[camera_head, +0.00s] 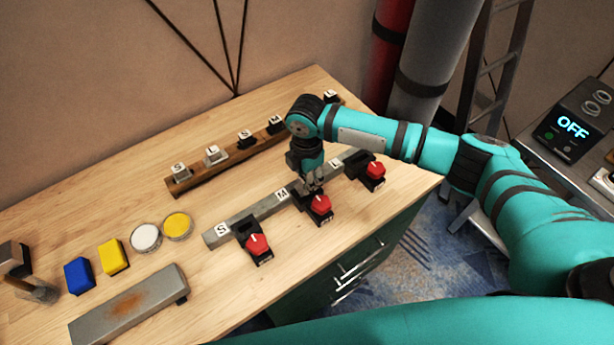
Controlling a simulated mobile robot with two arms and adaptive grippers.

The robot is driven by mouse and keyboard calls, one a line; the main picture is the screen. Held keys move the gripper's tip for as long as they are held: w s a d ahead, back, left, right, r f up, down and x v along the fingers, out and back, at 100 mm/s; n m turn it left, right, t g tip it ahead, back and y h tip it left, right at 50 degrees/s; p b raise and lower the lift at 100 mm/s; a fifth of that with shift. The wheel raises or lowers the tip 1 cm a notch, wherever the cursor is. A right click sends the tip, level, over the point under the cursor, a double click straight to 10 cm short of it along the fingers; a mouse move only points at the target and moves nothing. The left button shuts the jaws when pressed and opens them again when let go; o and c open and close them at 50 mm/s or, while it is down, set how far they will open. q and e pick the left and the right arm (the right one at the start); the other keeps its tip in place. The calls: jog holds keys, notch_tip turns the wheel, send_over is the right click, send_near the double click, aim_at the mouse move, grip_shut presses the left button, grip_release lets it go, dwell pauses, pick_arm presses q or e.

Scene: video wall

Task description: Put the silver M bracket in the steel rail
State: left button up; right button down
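The steel rail (249,212) runs diagonally across the wooden table with white labels S (222,229), M (282,195) and L. My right gripper (314,186) points down at the rail, just right of the M label, close behind the middle clamp with a red knob (320,204). Its fingers are small and dark here; I cannot tell whether they are shut or hold something. I cannot make out the silver M bracket; it may be hidden at the gripper. My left gripper is not in view.
A wooden rack (197,181) behind holds a silver S bracket (180,171), a silver L bracket (214,154) and black brackets. Red-knobbed clamps (257,245) and (375,170) flank the middle one. Blue (79,276) and yellow blocks, tins and a rusty grey bar (125,304) lie left.

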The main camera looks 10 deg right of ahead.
jog(key=shift+f, duration=0.35)
dwell(0.3)
jog(key=shift+f+b, duration=0.3)
jog(key=shift+f, duration=0.15)
jog(key=c, duration=1)
grip_release()
jog(key=o, duration=0.5)
jog(key=shift+f, duration=0.1)
notch_tip(320, 180, up, 3)
jog(key=p, duration=0.3)
jog(key=shift+s+r, duration=0.1)
jog(key=shift+r, duration=0.1)
notch_tip(320, 180, up, 4)
jog(key=p, duration=0.4)
